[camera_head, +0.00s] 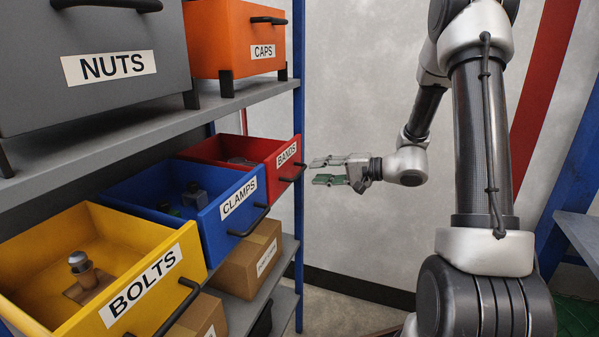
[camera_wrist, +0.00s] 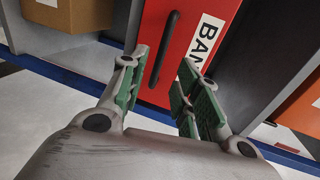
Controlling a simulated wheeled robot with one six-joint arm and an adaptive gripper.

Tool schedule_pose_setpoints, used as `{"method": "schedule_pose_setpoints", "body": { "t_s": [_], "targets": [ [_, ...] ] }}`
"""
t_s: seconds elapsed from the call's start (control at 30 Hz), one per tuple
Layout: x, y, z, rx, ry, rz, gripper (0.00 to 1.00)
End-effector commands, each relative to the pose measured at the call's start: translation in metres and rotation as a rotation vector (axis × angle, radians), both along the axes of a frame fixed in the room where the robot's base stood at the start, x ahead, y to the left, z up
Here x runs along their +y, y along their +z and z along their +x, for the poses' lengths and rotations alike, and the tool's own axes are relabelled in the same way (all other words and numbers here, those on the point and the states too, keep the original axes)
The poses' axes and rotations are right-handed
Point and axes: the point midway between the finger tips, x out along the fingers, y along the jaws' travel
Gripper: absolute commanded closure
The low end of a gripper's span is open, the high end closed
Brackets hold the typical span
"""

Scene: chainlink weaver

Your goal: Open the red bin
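The red bin (camera_head: 262,149), labelled BANDS, sits at the far end of the middle shelf row, and part of its inside shows from above. Its dark handle (camera_head: 292,175) is on the front face. My gripper (camera_head: 319,171) is open and empty, a short gap to the right of the handle, pointing toward the bin. In the wrist view the red front (camera_wrist: 184,32) fills the upper middle. The dark handle (camera_wrist: 165,50) appears between the two spread fingertips (camera_wrist: 164,60), with no contact visible.
The blue CLAMPS bin (camera_head: 240,204) and yellow BOLTS bin (camera_head: 155,282) stand pulled out nearer me. Above are a grey NUTS bin (camera_head: 110,100) and an orange CAPS bin (camera_head: 225,50). A blue post (camera_head: 299,80) stands beside the red bin.

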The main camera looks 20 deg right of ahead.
Motion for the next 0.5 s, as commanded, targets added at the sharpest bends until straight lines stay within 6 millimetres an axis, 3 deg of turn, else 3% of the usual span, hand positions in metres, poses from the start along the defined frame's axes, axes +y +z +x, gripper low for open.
{"method": "schedule_pose_setpoints", "body": {
  "t_s": [0.3,0.5],
  "targets": [
    [0.042,-0.011,0.029,0.003,0.004,0.001,0.68],
    [0.053,-0.015,0.037,0.005,0.001,0.001,0.68]
  ]
}}
